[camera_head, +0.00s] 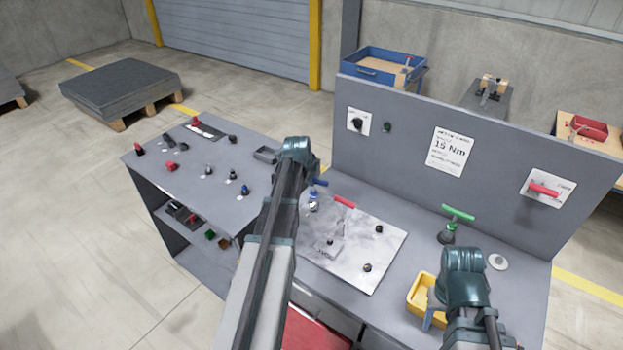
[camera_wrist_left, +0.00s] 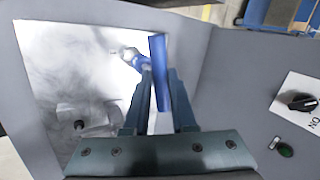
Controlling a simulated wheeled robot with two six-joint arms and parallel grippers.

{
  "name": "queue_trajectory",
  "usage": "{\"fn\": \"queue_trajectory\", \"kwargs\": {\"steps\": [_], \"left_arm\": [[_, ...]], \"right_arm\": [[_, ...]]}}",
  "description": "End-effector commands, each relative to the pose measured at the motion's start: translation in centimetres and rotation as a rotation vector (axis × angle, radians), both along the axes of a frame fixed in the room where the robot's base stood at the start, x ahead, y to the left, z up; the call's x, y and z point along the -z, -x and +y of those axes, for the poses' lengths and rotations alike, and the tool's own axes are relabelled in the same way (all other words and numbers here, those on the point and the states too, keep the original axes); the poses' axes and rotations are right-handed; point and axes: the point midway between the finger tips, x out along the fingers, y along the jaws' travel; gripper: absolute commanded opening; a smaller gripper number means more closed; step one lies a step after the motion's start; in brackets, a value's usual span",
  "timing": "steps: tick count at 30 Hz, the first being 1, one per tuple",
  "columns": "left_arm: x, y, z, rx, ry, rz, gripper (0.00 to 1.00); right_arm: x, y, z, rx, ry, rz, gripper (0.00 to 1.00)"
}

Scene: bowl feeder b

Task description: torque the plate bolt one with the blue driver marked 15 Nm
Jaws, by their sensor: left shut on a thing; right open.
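The blue driver (camera_head: 319,183) has a T-shaped handle. Its blue handle bar and shaft also show in the left wrist view (camera_wrist_left: 158,72). It stands over the far-left corner of the pale metal plate (camera_head: 385,245). My left gripper (camera_head: 313,182) is shut on the driver's handle. The driver's lower end is at a bolt (camera_wrist_left: 122,53); I cannot tell whether it is seated. Dark bolts (camera_head: 379,229) and (camera_head: 367,267) stand elsewhere on the plate. No bolt number or driver marking is readable. My right gripper (camera_head: 436,300) is open near the yellow bin, its fingers partly hidden.
A sign reading 15 Nm (camera_head: 450,150) is on the back panel, with a black knob (camera_head: 357,123) and red handle (camera_head: 543,190). A green T-handled driver (camera_head: 457,214) stands right of the plate. A red handle (camera_head: 344,202) is close to the blue driver. The yellow bin (camera_head: 420,295) stands front right.

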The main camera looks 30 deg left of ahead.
Motion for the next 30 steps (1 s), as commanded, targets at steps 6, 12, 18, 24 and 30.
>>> {"fn": "queue_trajectory", "kwargs": {"steps": [6, 12, 18, 24, 30], "left_arm": [[0.5, 0.0, 0.0, 0.0, 0.0, -0.001, 0.0], [0.9, 0.0, 0.0, 0.0, 0.0, -0.001, 0.0], [1.2, 0.0, 0.0, 0.0, 0.0, -0.001, 0.0], [1.6, 0.0, 0.0, 0.0, 0.0, -0.001, 0.0], [1.6, 0.0, 0.0, 0.0, 0.0, -0.001, 0.0]], "right_arm": [[0.5, 0.0, 0.0, 0.0, 0.0, 0.0, 0.5], [0.9, 0.0, 0.0, 0.0, 0.0, 0.0, 0.5], [1.2, 0.0, 0.0, 0.0, 0.0, 0.0, 0.5], [1.6, 0.0, 0.0, 0.0, 0.0, 0.0, 0.5], [1.6, 0.0, 0.0, 0.0, 0.0, 0.0, 0.5]]}}
